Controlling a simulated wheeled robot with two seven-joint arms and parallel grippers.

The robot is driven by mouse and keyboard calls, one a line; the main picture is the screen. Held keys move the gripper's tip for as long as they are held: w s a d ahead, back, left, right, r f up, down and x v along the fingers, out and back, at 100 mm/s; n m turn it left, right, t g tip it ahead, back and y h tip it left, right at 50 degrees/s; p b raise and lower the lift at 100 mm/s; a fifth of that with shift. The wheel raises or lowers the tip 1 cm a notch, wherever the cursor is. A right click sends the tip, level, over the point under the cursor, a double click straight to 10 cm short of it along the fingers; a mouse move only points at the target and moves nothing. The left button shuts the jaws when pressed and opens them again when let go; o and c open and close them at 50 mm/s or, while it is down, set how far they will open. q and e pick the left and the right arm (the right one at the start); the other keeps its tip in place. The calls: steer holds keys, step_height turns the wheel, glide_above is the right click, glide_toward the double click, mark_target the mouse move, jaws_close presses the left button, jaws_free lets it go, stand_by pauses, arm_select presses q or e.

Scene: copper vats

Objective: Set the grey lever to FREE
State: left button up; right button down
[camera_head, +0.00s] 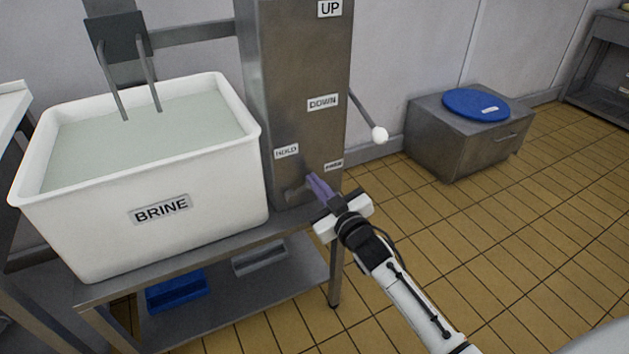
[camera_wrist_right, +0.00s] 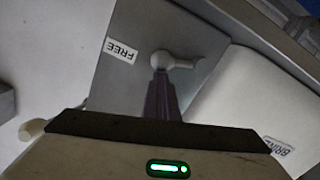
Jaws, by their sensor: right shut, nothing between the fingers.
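The grey lever (camera_head: 295,193) sits low on the front of a steel column, below the HOLD label (camera_head: 286,151) and the FREE label (camera_head: 333,166). In the right wrist view the lever (camera_wrist_right: 185,63) shows a rounded end and a short arm stretching to the right, away from the FREE label (camera_wrist_right: 121,50). My right gripper (camera_head: 314,183) is shut and empty, its purple fingers at the lever's right side. In the wrist view its fingertips (camera_wrist_right: 160,78) lie close below the rounded end; I cannot tell whether they touch. My left gripper is out of view.
A white BRINE vat (camera_head: 160,208) stands left of the steel column (camera_head: 295,100) on a metal table. A white-knobbed rod (camera_head: 379,134) sticks out at the column's right, near the DOWN label. A steel box with a blue lid (camera_head: 476,104) stands farther right; tiled floor is open there.

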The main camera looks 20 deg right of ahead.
steer(key=shift+d+f, duration=0.1)
stand_by(0.4)
